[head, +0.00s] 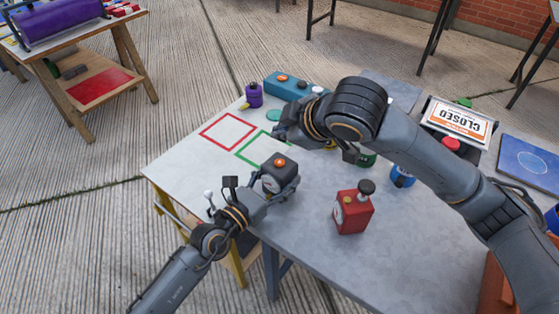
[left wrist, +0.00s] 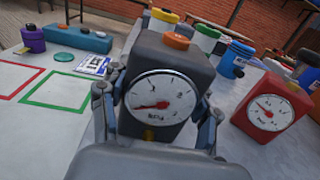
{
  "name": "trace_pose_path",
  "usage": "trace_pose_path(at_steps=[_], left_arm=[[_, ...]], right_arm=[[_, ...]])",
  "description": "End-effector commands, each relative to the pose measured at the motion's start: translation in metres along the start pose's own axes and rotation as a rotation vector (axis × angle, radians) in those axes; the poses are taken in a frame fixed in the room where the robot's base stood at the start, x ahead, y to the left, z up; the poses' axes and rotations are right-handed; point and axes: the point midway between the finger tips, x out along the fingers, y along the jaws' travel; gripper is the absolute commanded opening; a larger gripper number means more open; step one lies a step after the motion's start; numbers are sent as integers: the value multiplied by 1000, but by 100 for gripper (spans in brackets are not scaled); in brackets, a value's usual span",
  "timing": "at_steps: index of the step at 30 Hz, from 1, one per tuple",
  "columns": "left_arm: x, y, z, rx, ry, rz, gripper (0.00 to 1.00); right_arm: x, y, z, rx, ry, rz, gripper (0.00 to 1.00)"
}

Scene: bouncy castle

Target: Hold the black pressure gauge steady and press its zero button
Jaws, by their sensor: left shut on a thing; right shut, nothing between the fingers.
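The black pressure gauge (head: 282,180) stands near the front edge of the grey-white table. An orange button (head: 280,162) is on its top; it also shows in the left wrist view (left wrist: 177,41). There the gauge's white dial (left wrist: 160,97) faces me, with a red needle pointing left. My left gripper (head: 275,191) is shut on the gauge body, one finger on each side. My right gripper (head: 284,133) is shut and empty, behind the gauge and apart from the button in the head view. It is not seen in the left wrist view.
A red gauge (head: 353,212) with a black knob stands to the right. Red (head: 228,132) and green (head: 243,150) outlined squares lie left of the gauge. A purple bottle (head: 254,95), a teal box (head: 290,85) and a blue container (head: 402,177) stand further back.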

Motion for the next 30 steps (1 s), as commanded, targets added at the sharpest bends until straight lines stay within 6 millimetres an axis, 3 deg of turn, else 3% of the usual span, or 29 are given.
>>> trace_pose_path(at_steps=[1, 4, 5, 17, 20, 30], left_arm=[[0, 0, 0, 0, 0, 0, 66], [0, 0, 0, 0, 0, 0, 86], [0, 0, 0, 0, 0, 0, 88], [-4, 0, 0, 0, 1, 0, 88], [-16, 0, -2, 0, 3, 0, 88], [-88, 0, -2, 2, 5, -2, 88]], right_arm=[[0, 0, 0, 0, 0, 0, 0], [0, 0, 0, 0, 0, 0, 0], [0, 0, 0, 0, 0, 0, 0], [0, 0, 0, 0, -1, 0, 0], [0, 0, 0, 0, 0, 0, 0], [0, 0, 0, 0, 0, 0, 0]])
